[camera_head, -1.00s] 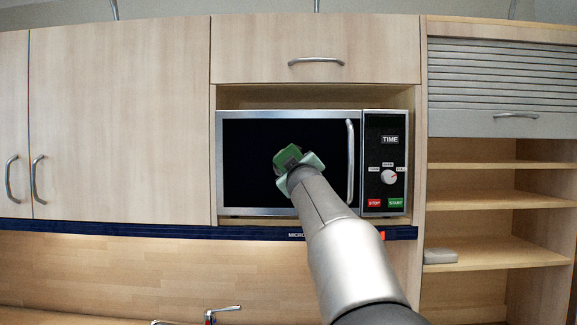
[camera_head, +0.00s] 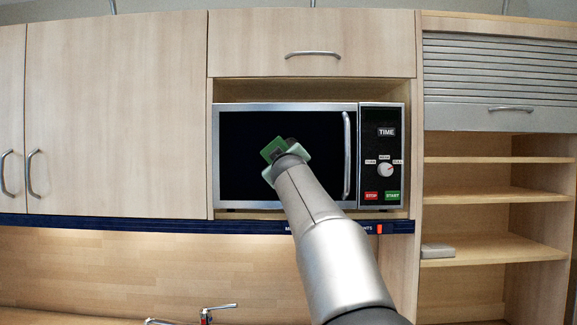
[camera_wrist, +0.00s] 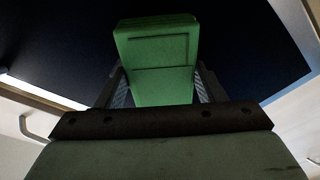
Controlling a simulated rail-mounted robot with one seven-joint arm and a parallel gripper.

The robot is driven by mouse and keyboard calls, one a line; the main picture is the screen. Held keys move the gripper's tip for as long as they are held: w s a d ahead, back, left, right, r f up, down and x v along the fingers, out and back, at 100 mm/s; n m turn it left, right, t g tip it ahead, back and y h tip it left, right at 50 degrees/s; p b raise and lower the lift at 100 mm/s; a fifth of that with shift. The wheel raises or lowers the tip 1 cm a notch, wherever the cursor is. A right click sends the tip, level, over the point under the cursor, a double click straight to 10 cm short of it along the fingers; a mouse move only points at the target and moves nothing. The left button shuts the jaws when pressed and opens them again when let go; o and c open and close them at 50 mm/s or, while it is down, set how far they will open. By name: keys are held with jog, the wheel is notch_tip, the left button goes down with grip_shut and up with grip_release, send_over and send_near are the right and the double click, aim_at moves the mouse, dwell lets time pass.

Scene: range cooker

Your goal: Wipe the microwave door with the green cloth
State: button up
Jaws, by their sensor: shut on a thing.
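The microwave (camera_head: 230,107) sits in a cabinet niche with its dark door (camera_head: 240,160) shut and a vertical handle (camera_head: 347,155) at the door's right side. My gripper (camera_wrist: 155,90) is shut on the green cloth (camera_wrist: 155,45), which looks like a folded block between the two fingers. In the head view the cloth (camera_head: 272,149) is in front of the middle of the dark door. The dark door panel (camera_wrist: 60,50) fills the wrist view behind the cloth. I cannot tell whether the cloth touches the door.
The control panel (camera_head: 385,145) with a knob and buttons is right of the handle. Open shelves (camera_head: 480,195) stand further right, with a small grey object (camera_head: 438,251) on one. Closed cabinets (camera_head: 115,110) are at left. A tap (camera_head: 205,315) is below.

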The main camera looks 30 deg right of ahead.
aim_at(270, 160)
jog(key=shift+w+a+b, duration=0.35)
jog(key=shift+w+a, duration=0.1)
jog(key=shift+a, duration=0.3)
jog(key=shift+w+a+b, duration=0.35)
jog(key=shift+w+a, duration=0.05)
jog(key=shift+a, duration=0.3)
jog(key=s+d+r+p, duration=0.1)
jog(key=s+d+p, duration=0.2)
jog(key=d+p, duration=0.2)
jog(key=shift+s+d+r, duration=0.3)
jog(key=shift+d+r, duration=0.1)
jog(key=shift+d, duration=0.25)
jog(key=w+a+b, duration=0.3)
jog(key=a+b, duration=0.1)
jog(key=a, duration=0.2)
jog(key=shift+w+a, duration=0.15)
jog(key=shift+w, duration=0.15)
